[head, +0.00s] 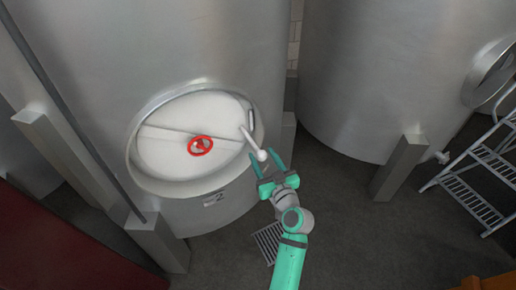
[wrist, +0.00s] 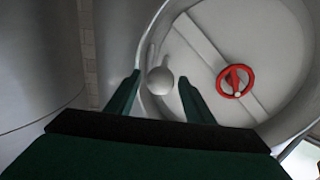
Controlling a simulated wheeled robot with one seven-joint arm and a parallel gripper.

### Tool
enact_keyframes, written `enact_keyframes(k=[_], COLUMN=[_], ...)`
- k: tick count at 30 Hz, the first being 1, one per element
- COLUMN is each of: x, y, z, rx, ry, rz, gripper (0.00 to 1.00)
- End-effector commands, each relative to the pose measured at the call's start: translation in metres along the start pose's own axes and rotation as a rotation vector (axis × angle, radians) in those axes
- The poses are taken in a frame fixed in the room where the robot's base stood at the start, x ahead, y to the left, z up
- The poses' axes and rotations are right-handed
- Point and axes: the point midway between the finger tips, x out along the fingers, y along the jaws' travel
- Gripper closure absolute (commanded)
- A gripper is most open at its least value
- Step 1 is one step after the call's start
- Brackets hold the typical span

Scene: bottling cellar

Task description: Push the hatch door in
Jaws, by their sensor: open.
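The hatch door (head: 172,163) is a pale oval plate with a crossbar and a red handwheel (head: 200,146). It sits within the steel hatch rim (head: 133,173) of the left tank; I cannot tell how far it stands from its seat. A pale lever (head: 249,138) at its right side ends in a ball knob (head: 262,155). My gripper (head: 265,160) is open at this knob. In the wrist view the ball knob (wrist: 160,81) shows between the two open fingers, with the door (wrist: 205,30) and handwheel (wrist: 235,81) beyond to the right. Contact is unclear.
A second steel tank (head: 375,80) stands to the right, with its own round hatch (head: 490,72) and a metal step ladder (head: 478,165). Square tank legs (head: 400,167) rise from the floor. A floor drain grate (head: 268,242) lies beside my arm. Dark floor between the tanks is clear.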

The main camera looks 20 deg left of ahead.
Motion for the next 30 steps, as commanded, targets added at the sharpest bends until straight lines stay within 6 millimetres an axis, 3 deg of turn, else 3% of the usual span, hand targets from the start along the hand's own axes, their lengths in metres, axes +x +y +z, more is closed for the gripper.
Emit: enact_keyframes(k=[3,9,21,23,27,30], x=[0.021,0.042,0.049,0.049,0.048,0.048], y=[-0.001,0.000,0.000,0.000,0.000,0.000], z=[-0.001,0.000,0.000,0.000,0.000,0.000], rx=[-0.003,0.000,0.000,0.000,0.000,0.000], ry=[0.000,0.000,0.000,0.000,0.000,0.000], rz=[-0.002,-0.001,0.000,0.000,0.001,0.001], gripper=[0.52,0.52,0.52,0.64,0.97,1.00])
